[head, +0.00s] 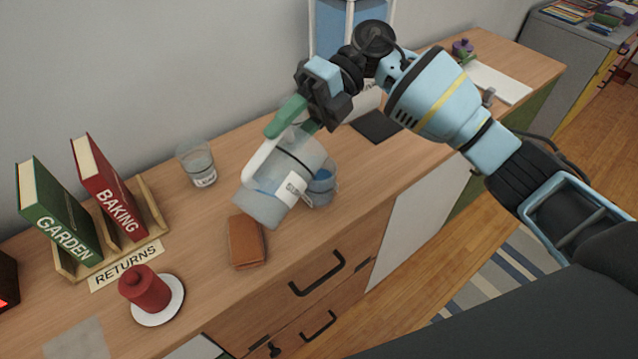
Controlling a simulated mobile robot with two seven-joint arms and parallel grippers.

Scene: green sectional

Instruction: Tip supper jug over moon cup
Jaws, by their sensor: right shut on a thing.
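The supper jug (268,197) is a clear, frosted-looking vessel with a white and green handle and a white label whose visible letters start "SUP". It is tilted over the wooden top, with some blue showing inside. My right gripper (300,108) is shut on its handle from above. A small clear cup (322,187) with bluish contents stands close behind the jug's right side, partly hidden by it. Another clear cup (197,165) with a small label stands apart to the left. I cannot read which is the moon cup. My left gripper is not in view.
A brown wallet-like block (246,242) lies just below the jug. A book rack marked RETURNS (126,263) holds a green book (58,215) and a red book (108,187). A red lidded object (147,290) sits on a white disc. A dark flat pad (376,126) lies behind.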

